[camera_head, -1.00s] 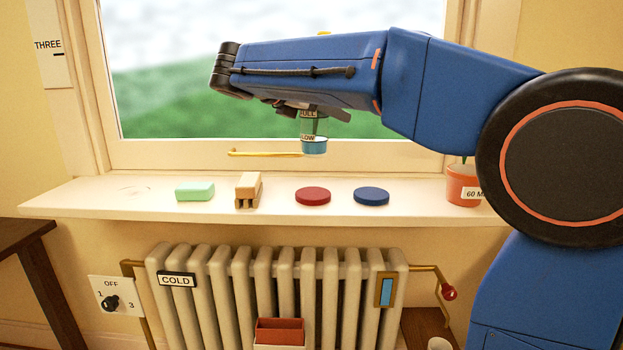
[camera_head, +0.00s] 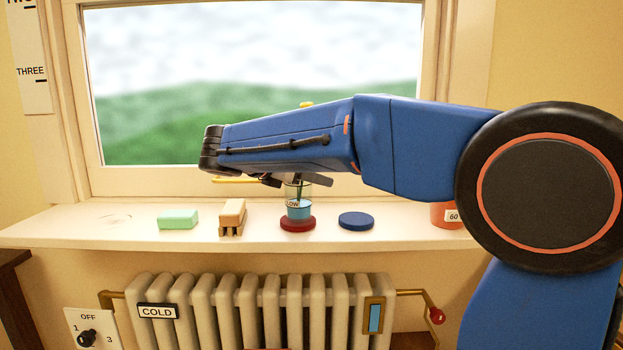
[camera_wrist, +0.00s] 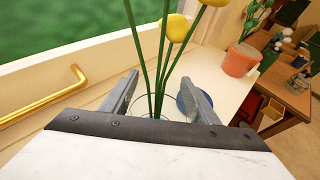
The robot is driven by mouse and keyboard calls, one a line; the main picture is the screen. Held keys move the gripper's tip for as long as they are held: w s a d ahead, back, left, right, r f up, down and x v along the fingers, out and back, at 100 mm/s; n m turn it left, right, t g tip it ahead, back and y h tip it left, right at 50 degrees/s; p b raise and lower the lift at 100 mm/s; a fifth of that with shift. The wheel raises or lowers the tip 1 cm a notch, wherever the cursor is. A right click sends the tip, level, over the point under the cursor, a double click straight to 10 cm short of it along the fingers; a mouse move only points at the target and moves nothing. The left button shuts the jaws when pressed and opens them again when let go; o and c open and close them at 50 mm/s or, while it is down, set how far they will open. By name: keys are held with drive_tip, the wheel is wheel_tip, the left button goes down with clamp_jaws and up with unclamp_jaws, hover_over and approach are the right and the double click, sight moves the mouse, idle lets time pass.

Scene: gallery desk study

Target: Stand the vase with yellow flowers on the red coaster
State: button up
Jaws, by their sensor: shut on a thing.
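The vase (camera_head: 299,209) is clear glass with blue in its lower part and a partly hidden label. My gripper (camera_head: 297,183) is shut on its upper part and holds it upright. The vase's base is over the red coaster (camera_head: 298,225), touching it or very close; I cannot tell which. In the wrist view, the yellow flowers (camera_wrist: 175,28) rise on green stems between the fingers of my gripper (camera_wrist: 160,100), and the vase rim shows faintly below. The red coaster is hidden there.
The blue coaster (camera_head: 356,221) lies just right of the red one. An orange pot (camera_head: 442,214) stands at right. A brass window handle (camera_wrist: 45,98) is close behind.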

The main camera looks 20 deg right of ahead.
drive_tip(key=shift+f, duration=0.15)
drive_tip(key=o, duration=1.5)
drive_tip(key=shift+c, duration=0.2)
drive_tip(key=v, duration=1.2)
drive_tip(key=shift+r, duration=0.2)
